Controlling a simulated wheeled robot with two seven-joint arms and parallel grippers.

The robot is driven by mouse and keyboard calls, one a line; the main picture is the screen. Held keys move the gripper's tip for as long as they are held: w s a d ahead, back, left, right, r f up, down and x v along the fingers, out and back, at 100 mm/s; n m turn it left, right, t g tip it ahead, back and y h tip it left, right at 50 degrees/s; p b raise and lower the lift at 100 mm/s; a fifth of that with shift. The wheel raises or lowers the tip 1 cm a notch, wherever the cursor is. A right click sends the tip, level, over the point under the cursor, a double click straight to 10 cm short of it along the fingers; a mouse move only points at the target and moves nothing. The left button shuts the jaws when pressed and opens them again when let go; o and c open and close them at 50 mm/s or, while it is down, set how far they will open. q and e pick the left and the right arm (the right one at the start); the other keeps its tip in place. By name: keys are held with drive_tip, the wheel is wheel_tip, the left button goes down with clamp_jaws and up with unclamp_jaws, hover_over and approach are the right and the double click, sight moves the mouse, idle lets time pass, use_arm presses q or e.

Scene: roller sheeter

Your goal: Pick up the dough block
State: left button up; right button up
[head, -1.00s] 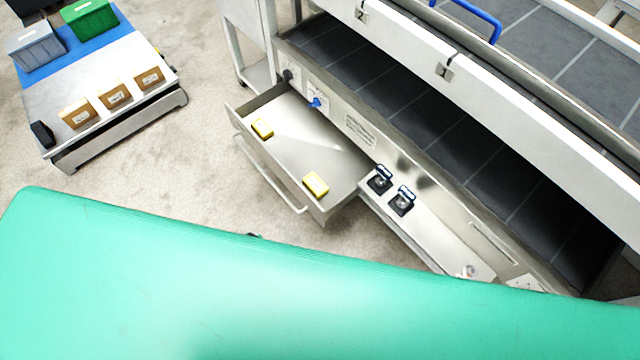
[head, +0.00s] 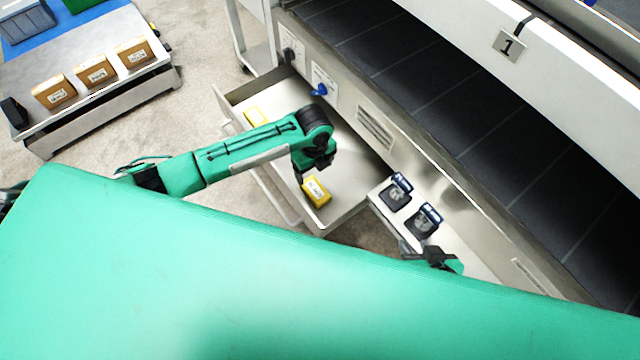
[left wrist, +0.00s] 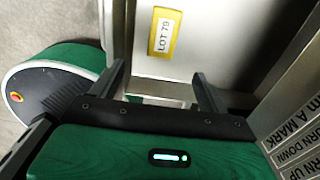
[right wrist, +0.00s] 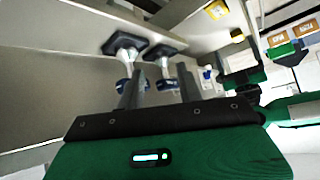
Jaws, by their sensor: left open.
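Two yellow blocks with white labels lie in the open drawer: a near block (head: 316,191) and a far block (head: 254,117). I take these for dough blocks. My left gripper (head: 313,174) is over the drawer, just beyond the near block in the head view. In the left wrist view, a block marked "LOT 79" (left wrist: 164,34) lies ahead of the open left fingers (left wrist: 163,88), with nothing between them. My right gripper (head: 425,252) is low beside the ledge.
The machine's front panel (head: 375,125) rises behind. A cart (head: 100,95) with brown boxes (head: 96,71) is at upper left. My green body covers the foreground.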

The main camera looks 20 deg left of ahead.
use_arm(q)
wheel_tip(320, 180, down, 2)
drive_tip(key=b, duration=0.3)
hover_over(315, 189)
drive_tip(key=f, duration=0.7)
drive_tip(key=shift+d+f, duration=0.2)
drive_tip(key=shift+f, duration=0.55)
use_arm(e)
drive_tip(key=w+a+r+t+y, duration=0.2)
drive_tip(key=a+r+t+y, duration=0.1)
drive_tip(key=a+r+t, duration=0.15)
use_arm(q)
drive_tip(key=shift+f+b, duration=0.3)
drive_tip(key=shift+b, duration=0.05)
drive_tip(key=f+b, duration=0.1)
drive_tip(key=f, duration=0.1)
drive_tip(key=f+b, duration=0.1)
drive_tip(key=f, duration=0.1)
drive_tip(key=shift+a+f, duration=0.2)
drive_tip(key=shift+f, duration=0.15)
drive_tip(key=c, duration=1.2)
use_arm(e)
drive_tip(key=w+d+r+t, duration=0.1)
drive_tip(key=w+r+t, duration=0.3)
drive_tip(key=r, duration=0.5)
drive_tip(key=t, duration=0.2)
drive_tip(key=shift+d+r+t+y, duration=0.15)
drive_tip(key=shift+d+t+y, duration=0.1)
drive_tip(key=shift+t+y, duration=0.1)
